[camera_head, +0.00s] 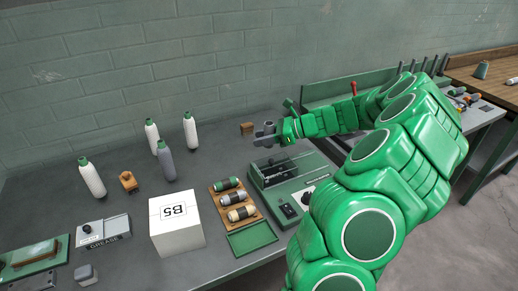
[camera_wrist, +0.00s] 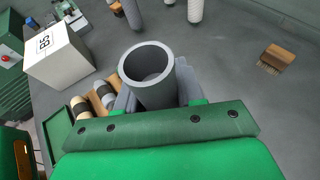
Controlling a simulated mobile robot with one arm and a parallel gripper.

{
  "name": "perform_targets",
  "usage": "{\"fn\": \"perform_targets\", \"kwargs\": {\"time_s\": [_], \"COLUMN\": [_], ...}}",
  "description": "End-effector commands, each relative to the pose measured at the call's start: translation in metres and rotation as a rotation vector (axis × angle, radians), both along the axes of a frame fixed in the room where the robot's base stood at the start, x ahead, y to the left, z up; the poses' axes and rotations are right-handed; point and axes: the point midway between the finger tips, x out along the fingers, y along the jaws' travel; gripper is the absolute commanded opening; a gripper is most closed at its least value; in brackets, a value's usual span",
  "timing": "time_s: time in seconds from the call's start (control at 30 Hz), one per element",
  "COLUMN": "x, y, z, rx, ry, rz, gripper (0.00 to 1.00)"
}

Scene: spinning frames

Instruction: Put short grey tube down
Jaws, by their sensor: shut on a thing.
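The short grey tube (camera_wrist: 150,75) is hollow and open at its end, which faces the camera in the wrist view. My gripper (camera_wrist: 158,103) is shut on it. In the head view my gripper (camera_head: 268,136) is at the end of the green arm, above the far part of the grey table (camera_head: 200,250). The grey tube (camera_head: 268,125) looks small there, between the fingertips. It appears held above the table, though its exact height is hard to tell.
A wooden brush-like block (camera_head: 247,128) stands just behind my gripper. White and grey bottles (camera_head: 190,131) stand to the left. A white B5 box (camera_head: 176,222), a wooden rack of spools (camera_head: 236,198) and a green machine (camera_head: 290,180) are nearer. Table is bare between bottles and rack.

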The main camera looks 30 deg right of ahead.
Motion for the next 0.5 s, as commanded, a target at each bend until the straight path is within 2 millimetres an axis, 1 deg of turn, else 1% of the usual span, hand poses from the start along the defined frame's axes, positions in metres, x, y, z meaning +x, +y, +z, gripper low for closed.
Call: {"fn": "perform_targets", "kwargs": {"time_s": [0.1,0.5], "x": [0.014,0.058], "y": [-0.002,-0.017], "z": [-0.008,-0.028], "rx": [-0.002,-0.003], "ry": [0.001,0.002], "rz": [0.003,0.002], "gripper": [0.08,0.08]}}
